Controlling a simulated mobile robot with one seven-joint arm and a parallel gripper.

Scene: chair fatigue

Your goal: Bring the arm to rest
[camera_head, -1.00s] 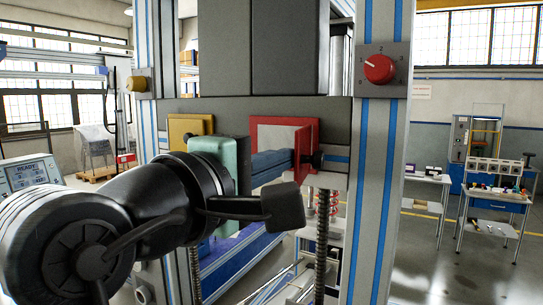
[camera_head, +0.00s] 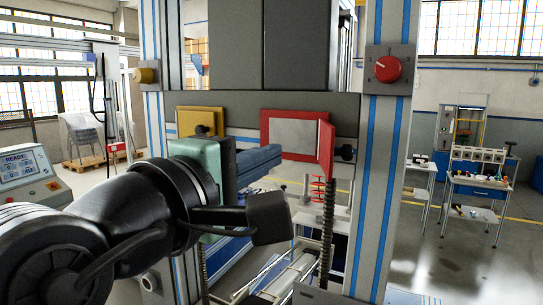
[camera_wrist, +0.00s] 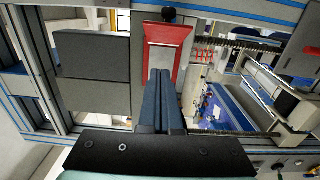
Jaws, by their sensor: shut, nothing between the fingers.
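My gripper (camera_head: 278,158) is shut and empty, its blue-grey fingers pressed together. In the head view it reaches to the right, in front of the test frame, just below a red-framed panel (camera_head: 291,153) with a red flap at its right side. In the wrist view the closed fingers (camera_wrist: 161,75) point up the picture toward the red-framed panel (camera_wrist: 166,34) and overlap its lower part. I cannot tell how large the gap is. My black arm fills the lower left of the head view.
The machine's upright (camera_head: 385,160) carries a red knob (camera_head: 387,68). A yellow-framed panel (camera_head: 200,121) sits left of the red one. A console reading READY (camera_head: 28,177) stands at left. Workbenches (camera_head: 478,185) are at right, with open floor before them.

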